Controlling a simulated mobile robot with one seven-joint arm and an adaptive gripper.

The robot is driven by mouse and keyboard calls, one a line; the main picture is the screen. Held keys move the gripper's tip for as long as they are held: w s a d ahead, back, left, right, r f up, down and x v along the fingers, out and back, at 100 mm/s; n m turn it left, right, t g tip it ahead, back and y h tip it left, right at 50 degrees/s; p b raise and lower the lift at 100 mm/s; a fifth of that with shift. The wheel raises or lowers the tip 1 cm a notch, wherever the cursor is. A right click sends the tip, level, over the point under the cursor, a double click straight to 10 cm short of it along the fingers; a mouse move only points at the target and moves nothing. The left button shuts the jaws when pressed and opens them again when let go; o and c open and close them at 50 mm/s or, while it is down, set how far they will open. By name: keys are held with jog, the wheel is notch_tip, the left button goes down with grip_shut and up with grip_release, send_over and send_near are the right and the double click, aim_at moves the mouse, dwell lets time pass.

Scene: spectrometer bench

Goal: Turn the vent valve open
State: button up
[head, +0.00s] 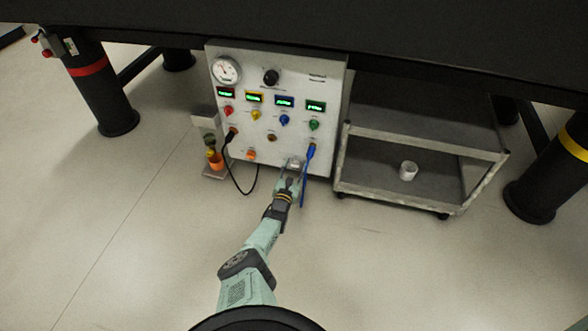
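A white instrument panel (222,116) stands below the dark bench top. It has a round dial gauge (226,71), a black knob (271,77), and red (228,110), yellow (255,115), blue (284,120) and green (313,125) knobs under lit displays. The labels are too small to read, so I cannot tell which control is the vent valve. My gripper (293,165) is at the lower right of the panel, beside a blue cable. Whether it touches or holds anything there is too small to tell, and it hides the panel behind it.
The blue cable (305,178) and a black cable (240,186) hang from the panel. A small stand with an orange cup (216,161) is left of it. A grey cart (425,199) with a white cup (408,171) stands right. Open floor lies in front.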

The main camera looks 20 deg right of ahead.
grip_shut()
dwell(0.3)
jog(key=m, duration=0.8)
jog(key=shift+p, duration=0.35)
jog(key=m, duration=0.4)
jog(key=shift+m, duration=0.3)
jog(key=shift+m+p, duration=0.35)
jog(key=shift+m, duration=1.65)
